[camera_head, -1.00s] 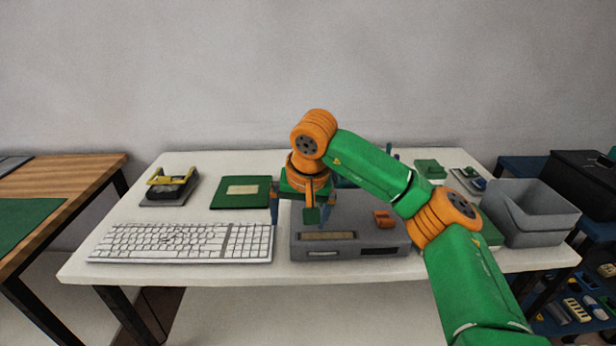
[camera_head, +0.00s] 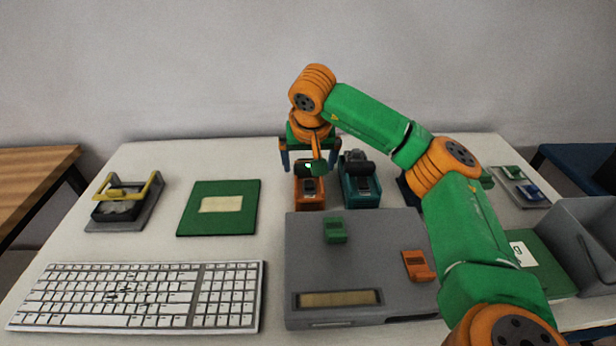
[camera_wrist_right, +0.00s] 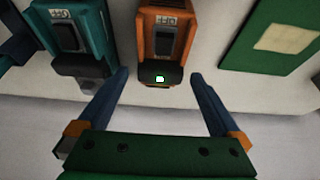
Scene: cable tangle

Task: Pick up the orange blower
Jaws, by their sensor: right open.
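The orange blower (camera_head: 309,196) stands on the white table behind the grey box, its rear end partly hidden by my right gripper. It also shows in the right wrist view (camera_wrist_right: 160,38), at top centre. My right gripper (camera_head: 311,170) is open above the blower's far end. In the right wrist view the blue fingers of the right gripper (camera_wrist_right: 160,77) are apart, one on each side of the blower's dark end, with gaps between. A small green light shows on that end. My left gripper is not in view.
A teal blower (camera_head: 361,190) stands close right of the orange one. A dark blue thing is mostly hidden behind my arm. The grey box (camera_head: 380,260) in front bears small green and orange pieces. A green board (camera_head: 190,222) lies left, a keyboard (camera_head: 135,296) front left.

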